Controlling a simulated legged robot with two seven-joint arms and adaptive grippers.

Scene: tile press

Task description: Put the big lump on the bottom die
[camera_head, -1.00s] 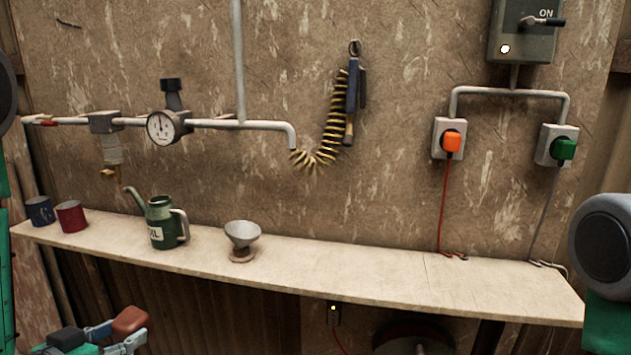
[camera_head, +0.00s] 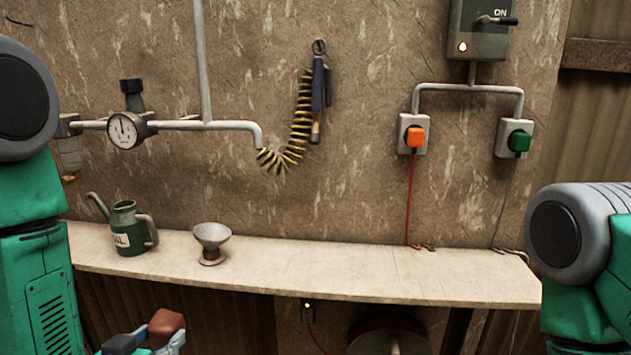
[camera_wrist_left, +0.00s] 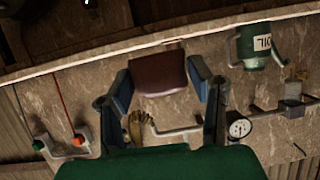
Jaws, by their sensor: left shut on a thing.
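My left gripper (camera_head: 158,336) shows at the bottom left of the head view, shut on a reddish-brown lump (camera_head: 166,327). In the left wrist view the lump (camera_wrist_left: 159,74) sits between the two blue fingers of the left gripper (camera_wrist_left: 160,80), clear of the shelf behind it. My right gripper is not in view; only part of my right arm shows at the right edge. The bottom die is not in view.
A pale shelf (camera_head: 330,272) runs along the wall, holding a green oil can (camera_head: 128,228) and a grey funnel (camera_head: 211,240). Its middle and right are mostly clear. A coiled yellow hose (camera_head: 300,125) hangs above. Orange (camera_head: 415,137) and green (camera_head: 519,141) plugs sit on the wall.

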